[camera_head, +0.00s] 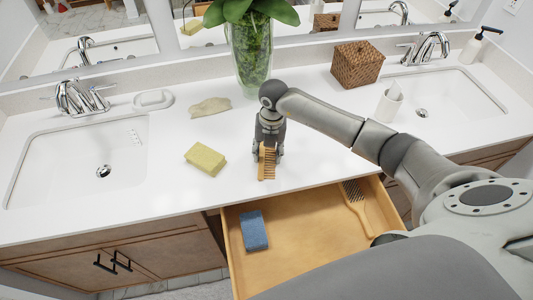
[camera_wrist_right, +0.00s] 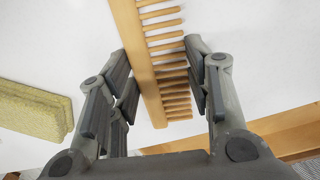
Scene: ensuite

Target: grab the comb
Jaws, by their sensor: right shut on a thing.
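The comb (camera_head: 267,165) is wooden and light brown, with its teeth to the right in the head view. It is at the front part of the white counter, near the open drawer. My right gripper (camera_head: 268,150) comes down over it and is shut on it. In the right wrist view the comb (camera_wrist_right: 148,62) runs between the two fingers of the gripper (camera_wrist_right: 165,90), with its teeth toward the right finger. I cannot tell whether the comb still touches the counter. My left gripper is not in view.
A yellow sponge (camera_head: 206,159) lies left of the comb. The open drawer (camera_head: 300,241) below holds a blue sponge (camera_head: 254,231) and a hairbrush (camera_head: 356,203). A glass vase with a plant (camera_head: 250,62) and a wicker box (camera_head: 358,64) stand behind. Sinks lie on both sides.

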